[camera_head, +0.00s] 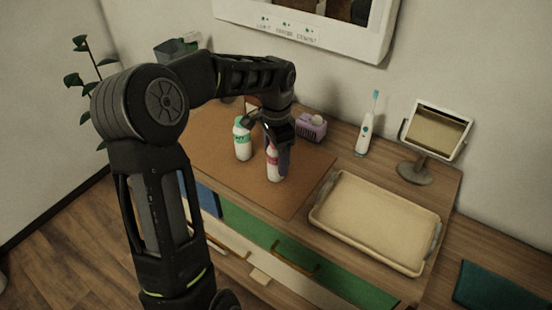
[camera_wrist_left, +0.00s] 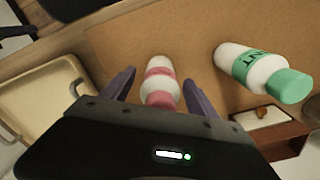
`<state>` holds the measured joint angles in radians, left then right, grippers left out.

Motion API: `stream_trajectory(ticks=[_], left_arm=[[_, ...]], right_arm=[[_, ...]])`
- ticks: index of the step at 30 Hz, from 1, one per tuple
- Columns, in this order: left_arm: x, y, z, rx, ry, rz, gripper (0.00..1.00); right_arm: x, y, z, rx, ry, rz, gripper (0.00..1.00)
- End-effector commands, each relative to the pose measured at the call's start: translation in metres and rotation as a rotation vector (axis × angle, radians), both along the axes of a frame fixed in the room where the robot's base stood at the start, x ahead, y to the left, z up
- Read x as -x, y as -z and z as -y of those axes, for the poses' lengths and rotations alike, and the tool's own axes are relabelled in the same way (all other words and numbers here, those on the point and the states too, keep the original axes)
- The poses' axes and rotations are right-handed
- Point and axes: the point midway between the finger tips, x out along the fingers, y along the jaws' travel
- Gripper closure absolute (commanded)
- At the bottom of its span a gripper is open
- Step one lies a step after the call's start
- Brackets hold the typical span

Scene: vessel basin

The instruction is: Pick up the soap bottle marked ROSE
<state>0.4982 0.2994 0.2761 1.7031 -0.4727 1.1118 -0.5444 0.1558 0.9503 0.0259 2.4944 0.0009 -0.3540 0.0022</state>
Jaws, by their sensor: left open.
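A white bottle with pink bands (camera_head: 273,167) stands on the brown mat; its lettering is too small or hidden to read. It also shows in the left wrist view (camera_wrist_left: 160,70), between the two purple fingers. My left gripper (camera_head: 279,158) is open with its fingers on either side of this bottle, and a gap shows on each side in the left wrist view (camera_wrist_left: 159,80). A second white bottle with a green label and cap (camera_head: 242,142) stands to the left; its label ends in "NT" in the left wrist view (camera_wrist_left: 245,66). My right gripper is out of view.
The brown mat (camera_head: 235,185) covers the cabinet top around the bottles. A beige tray (camera_head: 375,222) lies to the right. A purple box (camera_head: 312,127), an electric toothbrush (camera_head: 364,133) and a mirror on a stand (camera_head: 437,130) stand at the back.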

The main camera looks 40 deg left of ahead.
Motion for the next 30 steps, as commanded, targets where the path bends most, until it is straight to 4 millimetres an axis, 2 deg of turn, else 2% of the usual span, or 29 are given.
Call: stream_trajectory(ticks=[5, 22, 30], left_arm=[[0.0002, 0.0155, 0.0, 0.0, -0.001, 0.001, 0.32], [-0.0001, 0.0156, -0.0002, 0.0, -0.001, 0.001, 0.32], [-0.0001, 0.0155, -0.0002, 0.0, -0.001, 0.001, 0.53]], right_arm=[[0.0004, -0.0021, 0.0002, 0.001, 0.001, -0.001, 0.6], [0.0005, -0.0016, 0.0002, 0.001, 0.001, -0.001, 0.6], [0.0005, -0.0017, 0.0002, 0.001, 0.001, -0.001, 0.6]])
